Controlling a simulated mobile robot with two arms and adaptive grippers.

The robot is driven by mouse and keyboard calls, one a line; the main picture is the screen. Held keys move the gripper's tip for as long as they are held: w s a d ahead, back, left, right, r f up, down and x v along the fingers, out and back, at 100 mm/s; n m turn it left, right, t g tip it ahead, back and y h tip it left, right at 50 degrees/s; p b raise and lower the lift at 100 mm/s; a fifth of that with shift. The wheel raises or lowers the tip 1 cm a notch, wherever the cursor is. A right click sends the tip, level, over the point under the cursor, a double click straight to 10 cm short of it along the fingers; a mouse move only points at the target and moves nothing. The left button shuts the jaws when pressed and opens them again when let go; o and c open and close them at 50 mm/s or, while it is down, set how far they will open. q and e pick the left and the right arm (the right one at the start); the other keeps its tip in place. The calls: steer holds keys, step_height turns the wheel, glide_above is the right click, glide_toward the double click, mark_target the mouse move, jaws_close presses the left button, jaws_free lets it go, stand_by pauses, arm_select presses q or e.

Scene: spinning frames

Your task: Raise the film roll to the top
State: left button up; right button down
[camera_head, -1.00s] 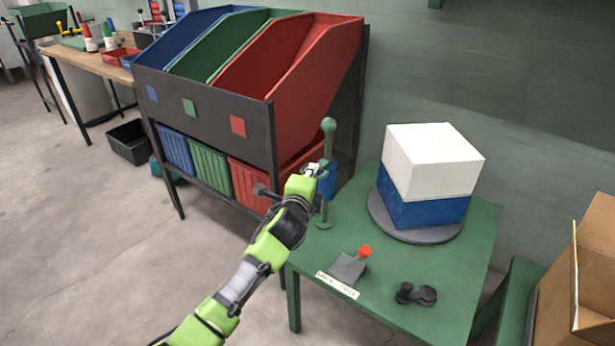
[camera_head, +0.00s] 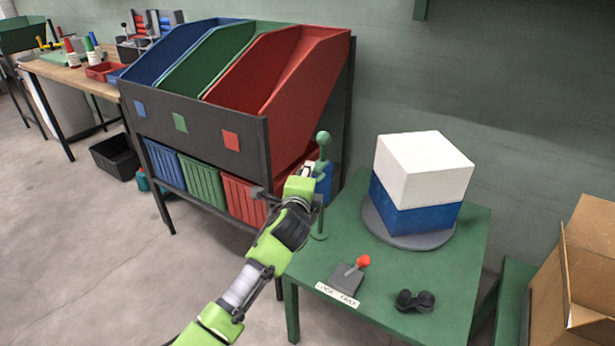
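A blue film roll (camera_head: 326,182) sits on the right side of an upright green post (camera_head: 323,139) with a round knob on top. The post stands at the back left corner of the green table (camera_head: 408,290). The roll is in the upper part of the post, a little below the knob. My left gripper (camera_head: 306,172) is at the post, just left of the roll, and partly covers the post and roll. Its fingers are too small and covered to tell how they close. My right gripper is not in view.
A white and blue box (camera_head: 424,165) stands on a grey round turntable (camera_head: 405,238) right of the post. A lever with a red knob (camera_head: 362,262) and a dark object (camera_head: 415,301) lie nearer. A bin rack (camera_head: 195,135) is left, a cardboard box (camera_head: 575,285) right.

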arm_select(q)
steer(key=shift+s, duration=0.1)
steer(key=v, duration=1.2)
steer(key=shift+f, duration=0.1)
